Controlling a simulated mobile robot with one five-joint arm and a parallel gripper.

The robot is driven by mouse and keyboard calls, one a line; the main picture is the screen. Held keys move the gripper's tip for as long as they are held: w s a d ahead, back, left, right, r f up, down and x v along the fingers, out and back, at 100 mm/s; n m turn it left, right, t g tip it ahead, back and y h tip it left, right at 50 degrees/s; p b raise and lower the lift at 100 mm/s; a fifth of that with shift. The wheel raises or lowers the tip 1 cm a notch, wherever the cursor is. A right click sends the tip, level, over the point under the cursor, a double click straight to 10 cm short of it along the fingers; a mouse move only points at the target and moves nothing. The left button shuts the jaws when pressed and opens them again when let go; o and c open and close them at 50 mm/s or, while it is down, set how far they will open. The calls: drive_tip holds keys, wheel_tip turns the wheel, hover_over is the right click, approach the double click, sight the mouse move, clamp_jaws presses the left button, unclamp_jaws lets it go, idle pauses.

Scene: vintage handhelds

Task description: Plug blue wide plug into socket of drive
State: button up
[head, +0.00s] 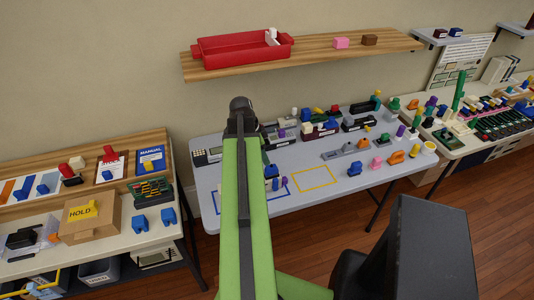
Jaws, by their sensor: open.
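A blue plug-like block (355,168) lies on the white middle table, right of a yellow outlined square (314,179). More blue pieces (271,171) show just right of my green arm. Two blue blocks (139,223) lie on the left table's front. Which one is the wide plug, I cannot tell. A long grey device (346,149) lies at mid-table. Dark devices with coloured pieces (319,130) stand behind it. Which device is the drive, and where its socket is, I cannot tell. My arm reaches forward over the middle table. No gripper fingers can be made out.
A red tray (240,48) sits on a wooden wall shelf (206,71). A cardboard box (90,221) and a green rack (152,190) stand on the left table. The right table is crowded with coloured parts.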

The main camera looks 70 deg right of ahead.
drive_tip(key=p+v, duration=0.6)
drive_tip(key=v, duration=0.2)
drive_tip(key=shift+r, duration=0.1)
